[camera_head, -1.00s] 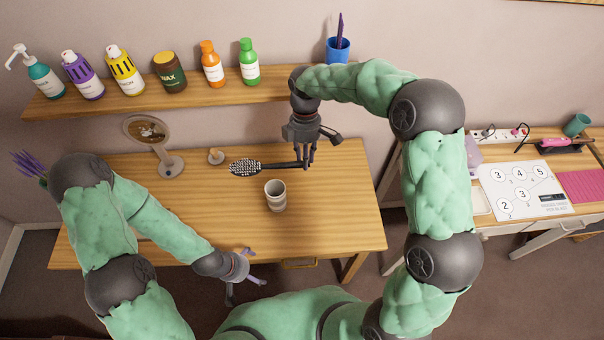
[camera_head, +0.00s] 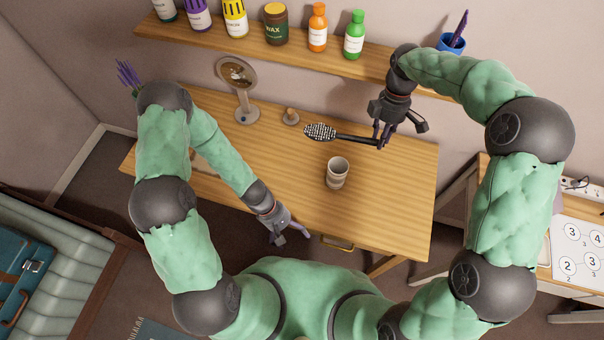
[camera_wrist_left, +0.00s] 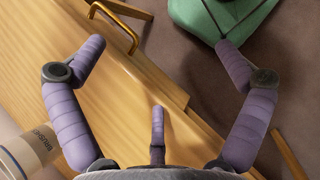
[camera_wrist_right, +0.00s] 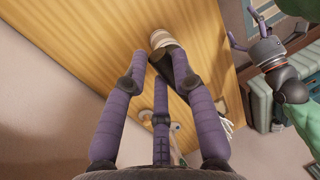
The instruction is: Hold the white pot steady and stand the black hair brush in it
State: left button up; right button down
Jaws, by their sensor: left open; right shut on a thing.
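The white pot (camera_head: 337,176) stands upright on the table, right of centre, and it also shows at the lower left of the left wrist view (camera_wrist_left: 22,152). The black hair brush (camera_head: 352,138) lies level behind the pot, bristle head to the left. My right gripper (camera_head: 382,141) is shut on its handle end; whether the brush touches the table is unclear. In the right wrist view, the pot (camera_wrist_right: 160,39) is beyond the fingertips. My left gripper (camera_head: 290,236) is open and empty at the table's front edge, left of and in front of the pot, apart from it.
A shelf (camera_head: 200,37) with several bottles and a blue cup (camera_head: 451,44) runs above. Table space around the pot is clear. A drawer handle (camera_head: 337,243) is at the front.

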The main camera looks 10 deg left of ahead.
aim_at(331, 172)
pick_arm(q)
jog(key=w+d+r+n+t+h, duration=0.1)
jog(key=w+n, duration=0.1)
jog(key=w+d+n+t+h, duration=0.1)
jog(key=w+n+h, duration=0.1)
jog(key=w+n, duration=0.1)
jog(key=w+d+r+n+t+h, duration=0.1)
jog(key=w+n, duration=0.1)
jog(key=w, duration=0.1)
jog(key=shift+r+h, duration=0.3)
jog(key=shift+r, duration=0.05)
jog(key=w+a+r+n+t+h, duration=0.1)
jog(key=w+a+r+n+t, duration=0.2)
jog(key=w+n+t, duration=0.5)
jog(key=shift+m+g, duration=0.8)
jog(key=shift+g, duration=0.1)
jog(key=x, duration=0.4)
jog(key=w+x, duration=0.1)
jog(key=x, duration=0.3)
jog(key=r+x, duration=0.1)
jog(key=x, duration=0.4)
jog(key=shift+w+a+f, duration=0.1)
jog(key=shift+w+a, duration=0.15)
jog(key=shift+w, duration=0.2)
jog(key=c, duration=1)
